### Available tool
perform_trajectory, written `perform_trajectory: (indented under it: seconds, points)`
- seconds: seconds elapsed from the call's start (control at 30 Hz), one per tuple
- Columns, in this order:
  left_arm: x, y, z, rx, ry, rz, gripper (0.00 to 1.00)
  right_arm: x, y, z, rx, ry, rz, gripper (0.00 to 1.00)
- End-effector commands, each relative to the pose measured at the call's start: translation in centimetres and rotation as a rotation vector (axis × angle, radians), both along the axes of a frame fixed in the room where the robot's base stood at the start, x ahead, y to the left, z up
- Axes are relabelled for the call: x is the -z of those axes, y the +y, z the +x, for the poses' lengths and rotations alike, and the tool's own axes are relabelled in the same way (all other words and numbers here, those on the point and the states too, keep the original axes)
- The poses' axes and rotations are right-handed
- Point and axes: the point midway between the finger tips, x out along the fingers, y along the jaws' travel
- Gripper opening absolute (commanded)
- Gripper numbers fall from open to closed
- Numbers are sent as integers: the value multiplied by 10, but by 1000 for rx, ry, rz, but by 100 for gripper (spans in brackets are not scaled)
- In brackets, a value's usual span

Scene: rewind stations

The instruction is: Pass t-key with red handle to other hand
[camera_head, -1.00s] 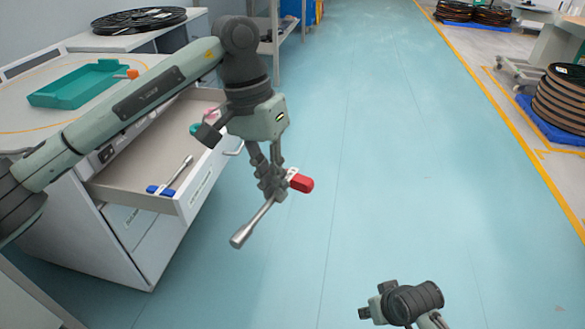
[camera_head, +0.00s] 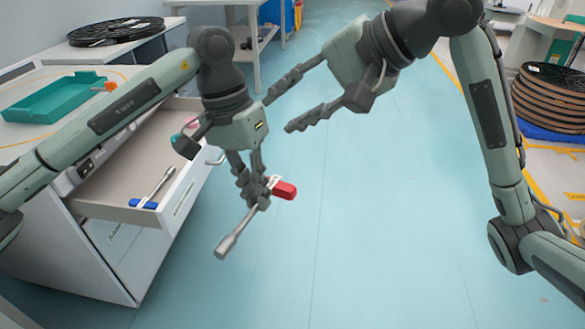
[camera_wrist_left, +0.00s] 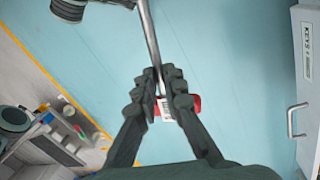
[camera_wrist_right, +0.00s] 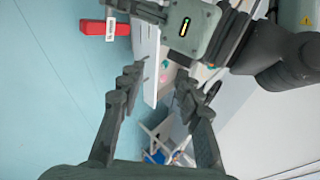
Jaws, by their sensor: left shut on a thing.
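The t-key with red handle (camera_head: 283,190) is held in the air in front of the open drawer. Its metal shaft (camera_head: 236,230) points down and left in the head view. My left gripper (camera_head: 254,190) is shut on it close to the handle; the handle (camera_wrist_left: 190,105) also shows between the fingers in the left wrist view. My right gripper (camera_head: 279,112) is open and empty, above and to the right of the key, with its fingers pointing left. In the right wrist view the red handle (camera_wrist_right: 100,28) is at the upper left, outside the open fingers (camera_wrist_right: 160,85).
An open drawer (camera_head: 130,190) holds another t-key with a blue handle (camera_head: 143,203) and small pink and green items. A green tray (camera_head: 52,102) and a black reel (camera_head: 115,30) stand on surfaces at the left. Open floor lies to the right.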

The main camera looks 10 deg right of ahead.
Motion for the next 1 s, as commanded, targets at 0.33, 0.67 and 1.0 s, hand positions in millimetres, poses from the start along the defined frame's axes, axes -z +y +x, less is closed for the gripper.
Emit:
perform_trajectory:
  seconds: [0.33, 0.67, 1.0]
  points:
    - [0, 0, 0, 0, -1, -1, 0, -7, 13, -55, 11, 119, -53, 34]
    - [0, 0, 0, 0, -1, -1, 0, 41, 22, -94, -7, 209, -157, 34]
    - [0, 0, 0, 0, -1, -1, 0, 82, 42, -80, -9, 218, -161, 34]
